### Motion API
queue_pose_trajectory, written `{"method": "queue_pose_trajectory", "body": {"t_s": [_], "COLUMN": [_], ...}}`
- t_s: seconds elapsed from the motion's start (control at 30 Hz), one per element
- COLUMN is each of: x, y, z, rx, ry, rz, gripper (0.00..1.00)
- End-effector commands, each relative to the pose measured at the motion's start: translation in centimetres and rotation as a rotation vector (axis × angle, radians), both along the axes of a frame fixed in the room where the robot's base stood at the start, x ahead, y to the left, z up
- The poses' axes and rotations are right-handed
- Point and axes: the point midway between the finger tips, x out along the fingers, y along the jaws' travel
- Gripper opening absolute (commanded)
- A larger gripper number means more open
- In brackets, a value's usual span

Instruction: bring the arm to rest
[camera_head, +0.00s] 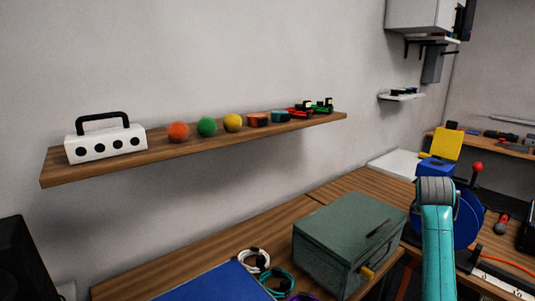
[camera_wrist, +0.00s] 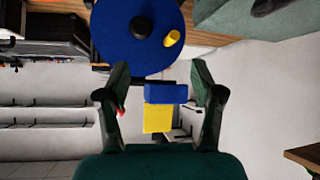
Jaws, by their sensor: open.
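My gripper (camera_wrist: 159,84) is open in the wrist view, its two dark green fingers apart. Nothing is held between them; a blue block (camera_wrist: 166,93) and a yellow block (camera_wrist: 157,118) show through the gap, beyond the fingers. In the head view my teal arm (camera_head: 438,255) rises at the right, in front of a blue round thing (camera_head: 470,222). The gripper itself cannot be made out there. A white cable coil (camera_head: 254,257) and a teal cable coil (camera_head: 268,277) lie on the wooden bench, with part of a purple coil (camera_head: 303,297) at the bottom edge.
A grey-green box (camera_head: 335,223) stands on the bench left of my arm. A blue flat surface (camera_head: 215,285) is at the front. A wooden shelf (camera_head: 195,148) on the wall holds a white block, balls and toys. Tools lie on the right bench.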

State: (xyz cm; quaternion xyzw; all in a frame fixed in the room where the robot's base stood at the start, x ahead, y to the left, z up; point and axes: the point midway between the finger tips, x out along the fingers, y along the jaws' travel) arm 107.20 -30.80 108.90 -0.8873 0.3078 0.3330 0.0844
Motion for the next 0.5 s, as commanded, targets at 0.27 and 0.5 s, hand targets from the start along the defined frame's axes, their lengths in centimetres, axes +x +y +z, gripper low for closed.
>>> {"method": "queue_pose_trajectory", "body": {"t_s": [0.27, 0.5], "x": [-2.7, -6.9], "y": [4.6, 8.8], "z": [-12.0, -20.4], "rx": [-0.031, -0.052], "ry": [-0.024, -0.055], "rz": [0.109, 0.197], "gripper": [0.67, 0.67]}}
